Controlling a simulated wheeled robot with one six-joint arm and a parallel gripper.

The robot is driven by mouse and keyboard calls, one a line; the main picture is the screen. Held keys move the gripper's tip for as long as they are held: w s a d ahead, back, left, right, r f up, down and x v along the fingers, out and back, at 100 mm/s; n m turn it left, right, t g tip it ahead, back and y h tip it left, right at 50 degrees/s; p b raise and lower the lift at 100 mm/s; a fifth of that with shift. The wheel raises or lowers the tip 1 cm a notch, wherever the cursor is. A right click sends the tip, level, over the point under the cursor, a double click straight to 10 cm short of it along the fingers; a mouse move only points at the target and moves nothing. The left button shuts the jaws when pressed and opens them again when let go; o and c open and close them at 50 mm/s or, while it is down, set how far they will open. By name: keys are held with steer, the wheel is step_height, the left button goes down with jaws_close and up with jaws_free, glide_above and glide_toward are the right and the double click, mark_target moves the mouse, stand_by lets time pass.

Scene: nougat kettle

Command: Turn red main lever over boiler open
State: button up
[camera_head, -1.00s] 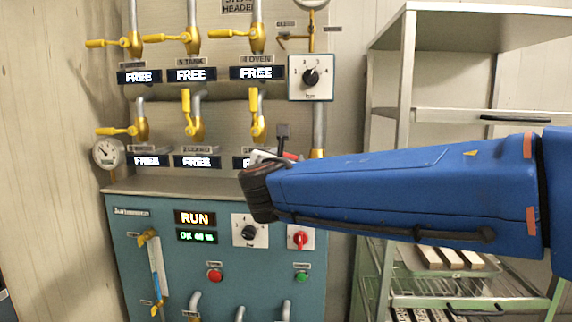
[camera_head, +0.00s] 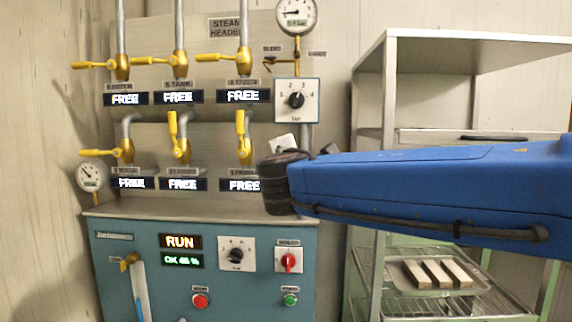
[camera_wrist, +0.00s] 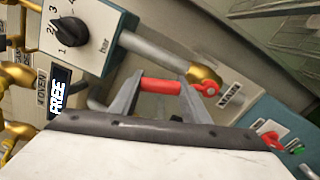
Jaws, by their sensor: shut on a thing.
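The red main lever (camera_wrist: 161,86) shows in the wrist view, reaching left from the brass valve (camera_wrist: 204,77) at the end of a grey pipe (camera_wrist: 155,52). My gripper (camera_wrist: 162,82) is shut on the lever, with one grey finger on each side of its red grip. The lever lies at a slant to the pipe in this view. In the head view the lever and my fingertips are hidden behind my blue arm. The boiler cabinet (camera_head: 128,270) stands below, with its RUN display (camera_head: 180,241) lit.
Several yellow-handled valves (camera_head: 180,150) with FREE displays (camera_head: 178,96) are left of my arm. A pressure dial box (camera_head: 297,100) sits close above it. A metal rack (camera_head: 460,38) stands at the right. A red switch (camera_head: 288,261) is on the cabinet front.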

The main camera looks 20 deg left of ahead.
steer(key=shift+w+d+r+m, duration=0.15)
steer(key=shift+d+m, duration=0.5)
steer(key=shift+m, duration=0.35)
steer(key=shift+w+d+m, duration=0.15)
steer(key=shift+d+m, duration=0.5)
steer(key=shift+m, duration=0.35)
steer(key=o, duration=1.5)
steer(key=shift+d, duration=0.1)
steer(key=shift+s, duration=0.1)
steer(key=v, duration=1.7)
